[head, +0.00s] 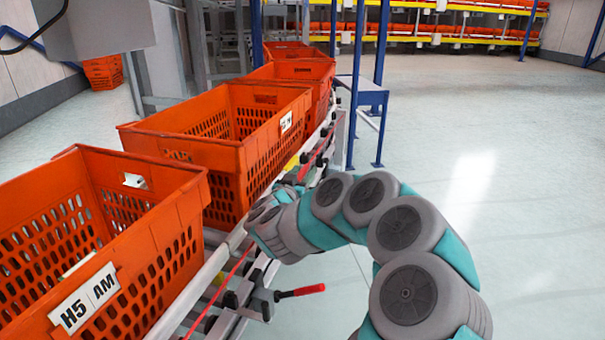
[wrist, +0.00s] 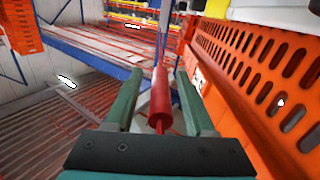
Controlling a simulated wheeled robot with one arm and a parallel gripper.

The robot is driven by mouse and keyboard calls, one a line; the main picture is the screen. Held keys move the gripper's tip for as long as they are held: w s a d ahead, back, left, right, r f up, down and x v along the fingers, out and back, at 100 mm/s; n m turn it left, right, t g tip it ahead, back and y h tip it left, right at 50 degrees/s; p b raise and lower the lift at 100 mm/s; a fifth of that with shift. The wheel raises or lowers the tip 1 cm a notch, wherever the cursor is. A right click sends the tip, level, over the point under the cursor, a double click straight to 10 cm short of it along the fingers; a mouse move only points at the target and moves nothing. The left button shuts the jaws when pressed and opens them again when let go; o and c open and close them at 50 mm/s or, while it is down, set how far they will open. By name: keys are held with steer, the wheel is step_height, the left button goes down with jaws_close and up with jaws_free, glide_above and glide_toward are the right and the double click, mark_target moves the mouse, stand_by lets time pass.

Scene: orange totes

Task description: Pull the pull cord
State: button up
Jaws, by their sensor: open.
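A thin red pull cord (head: 232,282) runs along the side rail of the conveyor, beside the orange totes. In the wrist view, a red cylinder (wrist: 160,98) with a thin red cord (wrist: 160,126) at its near end lies between the two green fingers of my gripper (wrist: 159,76). The fingers are open, one on each side of the cylinder, with gaps visible. In the head view, my grey and teal arm reaches to the rail and hides most of the gripper.
Orange totes (head: 225,150) stand in a row on the conveyor; the nearest tote (head: 150,270) is labelled H5 AM. A lever with a red handle (head: 300,291) sticks out from the rail. A blue-legged stand (head: 362,92) is beyond. The floor at right is clear.

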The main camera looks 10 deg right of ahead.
steer(key=shift+c, duration=0.2)
jaws_close()
stand_by(1.1)
